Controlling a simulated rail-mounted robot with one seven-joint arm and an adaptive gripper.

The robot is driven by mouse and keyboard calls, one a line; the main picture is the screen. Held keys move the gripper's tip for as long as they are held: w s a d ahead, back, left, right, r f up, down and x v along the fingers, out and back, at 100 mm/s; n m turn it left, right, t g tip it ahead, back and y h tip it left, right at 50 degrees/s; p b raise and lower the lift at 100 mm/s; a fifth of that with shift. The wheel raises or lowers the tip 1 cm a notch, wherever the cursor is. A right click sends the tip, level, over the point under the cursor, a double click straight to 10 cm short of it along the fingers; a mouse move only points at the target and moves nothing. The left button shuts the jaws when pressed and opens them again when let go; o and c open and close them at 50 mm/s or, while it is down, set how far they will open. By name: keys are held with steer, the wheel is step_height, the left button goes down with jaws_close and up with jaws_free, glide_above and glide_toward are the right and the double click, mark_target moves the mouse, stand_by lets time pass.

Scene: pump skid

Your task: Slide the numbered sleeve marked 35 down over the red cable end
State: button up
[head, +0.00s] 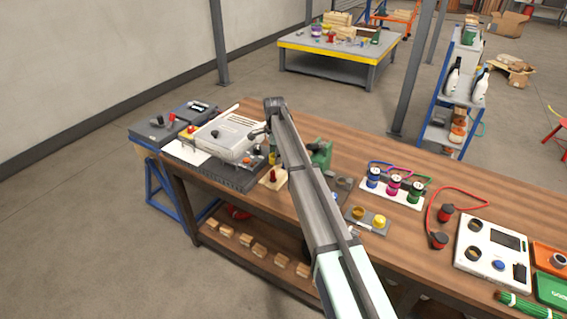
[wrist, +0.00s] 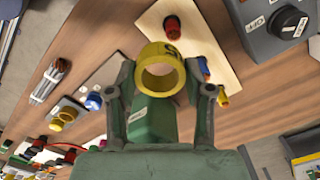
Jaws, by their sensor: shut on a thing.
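A yellow ring-shaped sleeve (wrist: 160,72) with a dark, partly visible mark on its rim sits between the fingertips of my gripper (wrist: 160,84) in the wrist view. The gripper is shut on it, and I look through its open bore. The red cable end (wrist: 172,27) stands on a pale wooden board (wrist: 215,45), beyond the sleeve and apart from it in the picture. The red cable end also shows in the head view (head: 273,176), left of my arm. My arm largely hides the gripper there. The full number on the sleeve is not readable.
Blue (wrist: 203,65) and yellow (wrist: 223,97) ends stand near the red one. A dark grey box with a knob (wrist: 277,28) lies at the upper right. A white instrument case (head: 228,135) stands left on the bench; colored spools (head: 394,187) stand right of my arm.

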mark_target(273, 171)
steer(key=shift+w+a+m, duration=0.55)
steer(key=shift+w+m, duration=0.05)
steer(key=shift+w, duration=0.2)
steer(key=shift+a+f, duration=0.1)
steer(key=shift+f, duration=0.05)
steer(key=shift+f+b, duration=1.1)
steer(key=shift+f, duration=1.85)
steer(key=shift+f+b, duration=0.9)
steer(key=shift+f, duration=1.5)
steer(key=o, duration=1)
